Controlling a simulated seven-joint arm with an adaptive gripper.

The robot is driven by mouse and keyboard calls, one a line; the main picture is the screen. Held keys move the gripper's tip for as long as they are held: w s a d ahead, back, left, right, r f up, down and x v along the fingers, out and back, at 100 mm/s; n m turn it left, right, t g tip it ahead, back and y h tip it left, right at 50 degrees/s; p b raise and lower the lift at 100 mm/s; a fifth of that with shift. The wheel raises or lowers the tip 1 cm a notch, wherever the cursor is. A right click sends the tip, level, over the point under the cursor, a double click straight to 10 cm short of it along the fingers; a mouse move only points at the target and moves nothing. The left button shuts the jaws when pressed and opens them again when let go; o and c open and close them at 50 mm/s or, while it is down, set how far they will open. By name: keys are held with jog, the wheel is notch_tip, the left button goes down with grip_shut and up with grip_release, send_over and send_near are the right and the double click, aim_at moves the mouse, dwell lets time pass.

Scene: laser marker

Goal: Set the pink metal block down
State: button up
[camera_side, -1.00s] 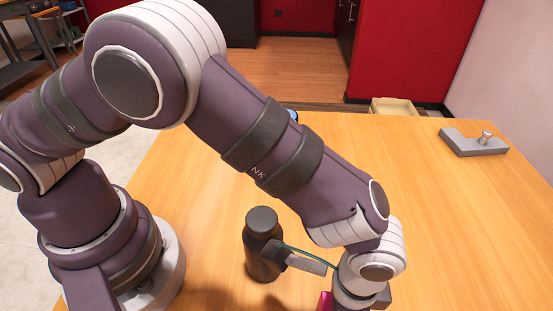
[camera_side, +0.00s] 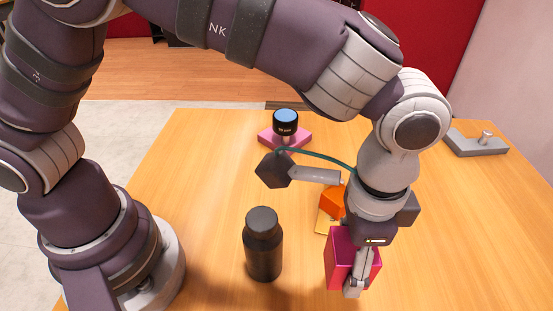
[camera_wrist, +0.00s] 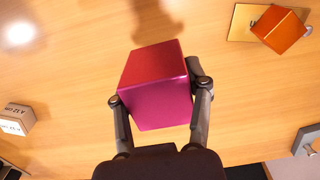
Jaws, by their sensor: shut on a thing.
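The pink metal block (camera_side: 341,249) is a glossy magenta cube at the lower right of the side view. My gripper (camera_side: 354,284) points down and is shut on it. In the wrist view the block (camera_wrist: 155,90) sits between the two fingers of my gripper (camera_wrist: 159,92), one finger at each side. A shadow on the table lies apart from the block in the wrist view, so the block appears to be held above the wood. Its underside is hidden in the wrist view.
An orange block (camera_side: 332,201) rests on a gold plate (camera_wrist: 242,22) behind my gripper. A dark bottle (camera_side: 263,246) stands to the left. A pink base (camera_side: 270,137) carries a black, blue-topped device. A grey fixture (camera_side: 476,147) is at back right. The table's right side (camera_side: 480,230) is clear.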

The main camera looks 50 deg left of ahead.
jog(key=w+a+n, duration=0.5)
jog(key=w+a, duration=0.2)
jog(key=a, duration=0.4)
jog(key=n, duration=1.2)
send_over(184, 165)
jog(key=f, duration=0.2)
jog(key=shift+n, duration=0.3)
notch_tip(184, 165, down, 8)
jog(key=shift+r, duration=0.15)
jog(key=o, duration=1.2)
jog(key=shift+o, duration=0.2)
